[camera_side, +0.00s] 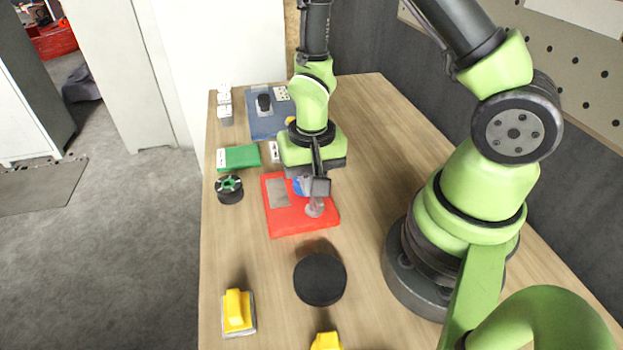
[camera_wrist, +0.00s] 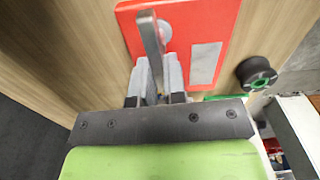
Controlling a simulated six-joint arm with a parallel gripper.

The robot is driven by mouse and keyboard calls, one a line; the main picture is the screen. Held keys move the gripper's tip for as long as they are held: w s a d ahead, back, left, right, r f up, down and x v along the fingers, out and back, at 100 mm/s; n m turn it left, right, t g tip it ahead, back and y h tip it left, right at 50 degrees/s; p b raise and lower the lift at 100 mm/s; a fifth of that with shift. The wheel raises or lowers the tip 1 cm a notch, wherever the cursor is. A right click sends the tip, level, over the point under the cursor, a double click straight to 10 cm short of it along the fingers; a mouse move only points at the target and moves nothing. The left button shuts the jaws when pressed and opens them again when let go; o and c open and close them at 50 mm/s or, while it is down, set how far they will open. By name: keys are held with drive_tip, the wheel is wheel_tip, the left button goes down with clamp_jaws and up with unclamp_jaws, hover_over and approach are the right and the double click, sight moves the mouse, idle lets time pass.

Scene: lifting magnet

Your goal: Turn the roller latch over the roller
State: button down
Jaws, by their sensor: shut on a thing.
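A red plate (camera_side: 285,222) with a grey rectangle (camera_side: 278,193) on its left part lies flat on the table; it also shows in the wrist view (camera_wrist: 221,20). My gripper (camera_side: 315,186) is low over the plate's right part. In the wrist view my gripper (camera_wrist: 159,72) is shut on a flat grey bar (camera_wrist: 150,32), which looks like the roller latch and reaches out past the fingertips over the plate. A pale grey round piece (camera_side: 315,208) is just below the fingers. A blue part (camera_side: 297,187) shows beside them, mostly hidden. I cannot make out the roller for certain.
A black-and-green spool (camera_side: 229,189) and a green block (camera_side: 239,157) stand left of the plate. A black disc (camera_side: 320,280) and a yellow-handled piece (camera_side: 237,311) lie in front. A blue board (camera_side: 265,127) is behind. Table right of the plate is clear.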

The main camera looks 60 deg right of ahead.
drive_tip(key=c, duration=1.2)
unclamp_jaws()
wheel_tip(320, 180, up, 10)
drive_tip(key=shift+f, duration=0.1)
drive_tip(key=s+a+r+n+t, duration=0.1)
drive_tip(key=s+r+t, duration=0.1)
drive_tip(key=r, duration=0.3)
drive_tip(key=s+r+n+t+y, duration=0.1)
drive_tip(key=s+r+n+t, duration=0.1)
drive_tip(key=s+r, duration=0.2)
drive_tip(key=s+a+r+n+t+y, duration=0.1)
drive_tip(key=s+r+t, duration=0.2)
drive_tip(key=r, duration=0.4)
drive_tip(key=shift+a, duration=0.35)
